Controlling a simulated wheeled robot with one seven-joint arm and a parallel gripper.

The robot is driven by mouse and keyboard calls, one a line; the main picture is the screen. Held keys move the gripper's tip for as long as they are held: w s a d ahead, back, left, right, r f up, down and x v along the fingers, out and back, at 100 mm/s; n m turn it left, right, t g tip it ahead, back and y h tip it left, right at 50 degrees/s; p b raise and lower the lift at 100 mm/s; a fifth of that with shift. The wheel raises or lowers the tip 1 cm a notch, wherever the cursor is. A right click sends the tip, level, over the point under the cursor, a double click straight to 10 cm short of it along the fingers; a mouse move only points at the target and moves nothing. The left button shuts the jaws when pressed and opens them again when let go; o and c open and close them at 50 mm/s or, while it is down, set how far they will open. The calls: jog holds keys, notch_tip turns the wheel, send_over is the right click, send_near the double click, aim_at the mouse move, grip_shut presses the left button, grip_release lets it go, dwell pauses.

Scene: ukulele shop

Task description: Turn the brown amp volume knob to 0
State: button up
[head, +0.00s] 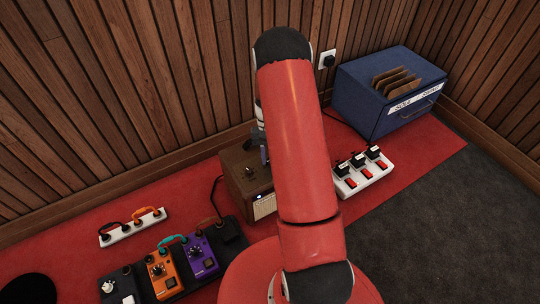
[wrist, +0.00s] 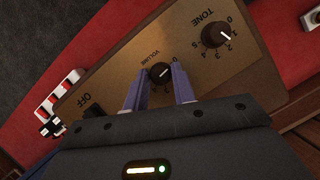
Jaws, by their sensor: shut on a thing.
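The brown amp (head: 236,172) stands on the red mat, partly hidden behind my red arm in the head view. In the wrist view its gold panel (wrist: 120,60) appears upside down. The black volume knob (wrist: 160,72) lies between the purple fingers of my gripper (wrist: 158,76), which is shut on it. A short white pointer on the knob points to the upper right of the picture. The scale around it is largely hidden or too small to read. The tone knob (wrist: 215,34) sits further right, clear of the fingers.
A dark OFF switch (wrist: 94,110) is on the panel's left. A white switch strip (head: 362,173) and a blue box (head: 388,92) stand right of the amp. Orange (head: 162,272) and purple (head: 201,256) pedals and a white cable strip (head: 132,227) lie left. A slatted wall is behind.

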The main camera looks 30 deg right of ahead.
jog(key=shift+n, duration=0.3)
jog(key=o, duration=1)
jog(key=shift+p+v, duration=0.5)
jog(key=shift+v, duration=3.4)
jog(key=shift+a, duration=0.15)
